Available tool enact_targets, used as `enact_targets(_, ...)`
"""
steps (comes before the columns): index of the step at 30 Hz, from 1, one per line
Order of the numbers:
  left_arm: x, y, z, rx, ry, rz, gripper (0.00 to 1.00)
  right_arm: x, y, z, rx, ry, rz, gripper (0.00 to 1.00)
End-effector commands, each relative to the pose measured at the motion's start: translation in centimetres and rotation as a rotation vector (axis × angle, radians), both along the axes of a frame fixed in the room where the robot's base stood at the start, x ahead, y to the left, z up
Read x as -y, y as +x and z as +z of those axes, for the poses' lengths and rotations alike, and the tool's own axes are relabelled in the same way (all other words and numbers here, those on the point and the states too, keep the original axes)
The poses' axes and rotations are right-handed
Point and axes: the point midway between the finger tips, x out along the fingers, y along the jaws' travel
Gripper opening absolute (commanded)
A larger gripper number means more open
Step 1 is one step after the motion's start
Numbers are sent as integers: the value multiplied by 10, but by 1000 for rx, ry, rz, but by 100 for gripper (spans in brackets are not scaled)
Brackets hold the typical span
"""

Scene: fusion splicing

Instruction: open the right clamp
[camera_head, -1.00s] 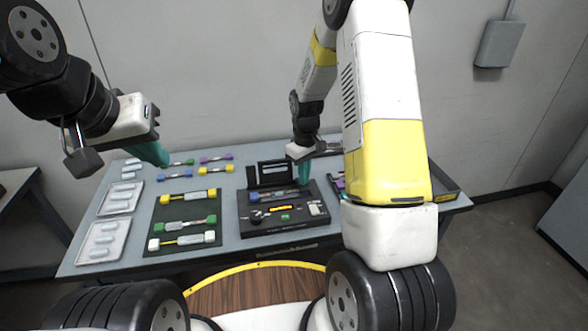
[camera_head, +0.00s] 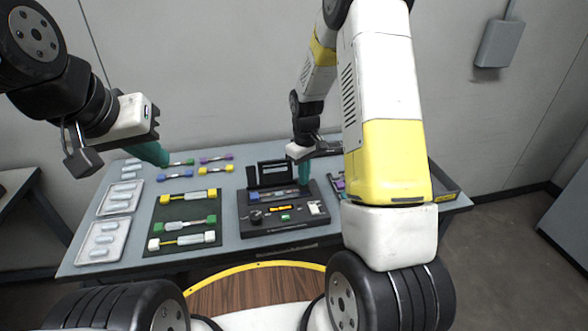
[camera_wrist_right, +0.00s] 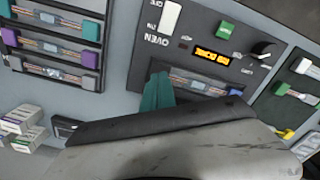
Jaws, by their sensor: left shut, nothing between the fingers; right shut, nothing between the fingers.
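The black splicer (camera_head: 262,231) stands on the table with its back lid (camera_head: 272,173) raised. A fibre assembly with a blue end (camera_head: 255,197) lies across its top; it also shows in the right wrist view (camera_wrist_right: 205,84). My right gripper (camera_head: 305,176) is over the right end of the splicer, its teal fingers (camera_wrist_right: 158,93) shut and empty. The fingers and gripper body hide the right clamp, so I cannot tell whether it is open or touched. My left gripper (camera_head: 160,158) is shut and empty, above the table's back left, away from the splicer.
A dark green mat (camera_head: 168,230) with several fibre holders lies left of the splicer. White trays (camera_head: 88,256) line the table's left side. A rack of fibre holders (camera_wrist_right: 22,52) stands right of the splicer in the head view, partly behind my right arm.

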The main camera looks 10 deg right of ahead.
Motion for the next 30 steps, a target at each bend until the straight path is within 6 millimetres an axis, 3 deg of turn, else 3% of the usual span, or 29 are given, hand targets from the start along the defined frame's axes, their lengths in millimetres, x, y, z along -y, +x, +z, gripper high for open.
enact_targets(13, 0, 0, 0, 0, 0, 0, 0, 0, 0, -1, -1, -1, 0, 0)
enact_targets(30, 0, 0, 0, 0, 0, 0, 0, 1, -1, -20, -4, 0, -1, 0)
